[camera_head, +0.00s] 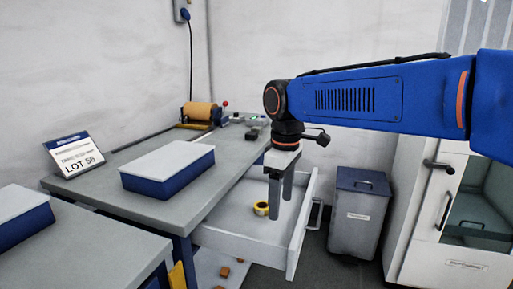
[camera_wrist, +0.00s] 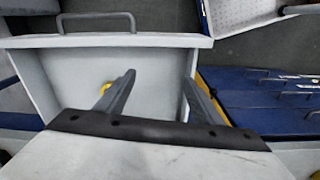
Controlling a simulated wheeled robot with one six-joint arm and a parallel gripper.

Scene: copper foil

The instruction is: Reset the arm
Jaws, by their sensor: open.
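My blue arm (camera_head: 360,98) reaches in from the right in the head view. My gripper (camera_head: 280,200) points down over the open drawer (camera_head: 235,240), with its two fingers apart and nothing between them. In the wrist view the gripper (camera_wrist: 160,85) also shows its fingers spread, above the drawer (camera_wrist: 100,65). A yellow tape roll (camera_head: 261,208) lies in the drawer, apart from the fingers in the head view. In the wrist view a bit of yellow (camera_wrist: 105,88) shows beside the left finger, mostly hidden.
A white-lidded blue box (camera_head: 168,165) and a "LOT 56" sign (camera_head: 75,155) stand on the grey bench (camera_head: 120,200). A copper-coloured roll (camera_head: 199,112) is at the back. A grey bin (camera_head: 358,212) and white cabinet (camera_head: 455,235) stand right of the drawer. Small brown blocks (camera_head: 224,271) lie below.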

